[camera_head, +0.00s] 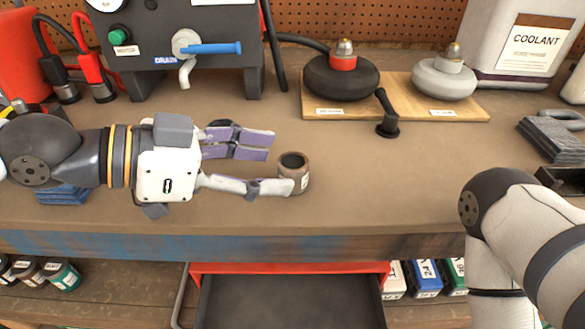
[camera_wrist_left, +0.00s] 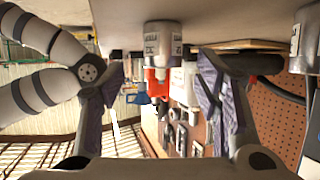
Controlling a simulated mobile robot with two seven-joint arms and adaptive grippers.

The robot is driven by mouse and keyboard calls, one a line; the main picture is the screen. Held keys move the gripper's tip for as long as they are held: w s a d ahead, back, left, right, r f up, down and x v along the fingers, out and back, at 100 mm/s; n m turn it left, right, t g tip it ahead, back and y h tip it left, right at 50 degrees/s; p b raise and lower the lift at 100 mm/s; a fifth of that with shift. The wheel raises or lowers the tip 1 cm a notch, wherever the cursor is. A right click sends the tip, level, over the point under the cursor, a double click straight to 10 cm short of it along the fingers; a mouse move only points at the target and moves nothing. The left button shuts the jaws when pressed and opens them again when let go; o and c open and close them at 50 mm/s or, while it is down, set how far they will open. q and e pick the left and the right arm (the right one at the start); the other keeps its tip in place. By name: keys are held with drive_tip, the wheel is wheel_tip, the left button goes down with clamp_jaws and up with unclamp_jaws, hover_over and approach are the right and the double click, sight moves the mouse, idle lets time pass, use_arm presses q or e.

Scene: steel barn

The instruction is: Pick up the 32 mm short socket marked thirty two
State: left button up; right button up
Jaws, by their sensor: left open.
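The brown-grey short socket (camera_head: 293,172) stands upright on the workbench, with its dark open end up and a pale label on its side. My left gripper (camera_head: 270,164) is open and low over the bench, pointing right. Its near fingertip is beside the socket, overlapping its lower left in the head view; the far finger lies farther back. I cannot tell whether they touch. In the left wrist view a labelled grey socket (camera_wrist_left: 162,42) appears upside down between the spread fingers (camera_wrist_left: 168,90); its marking is too small to read surely. My right gripper is out of view.
A wooden board (camera_head: 400,100) with two round-based fittings is behind, with a small black upright part (camera_head: 387,118) in front. A dark drain box (camera_head: 185,45) stands back left, a coolant jug (camera_head: 515,45) back right. An open red drawer (camera_head: 290,300) is below the bench edge.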

sight(290, 162)
use_arm(q)
drive_tip(key=shift+r+x, duration=0.25)
drive_tip(key=shift+x, duration=0.85)
drive_tip(key=shift+w+d+f+p, duration=0.3)
drive_tip(key=shift+w+d+f, duration=0.05)
drive_tip(key=shift+d, duration=0.1)
clamp_jaws()
drive_tip(key=shift+r, duration=0.1)
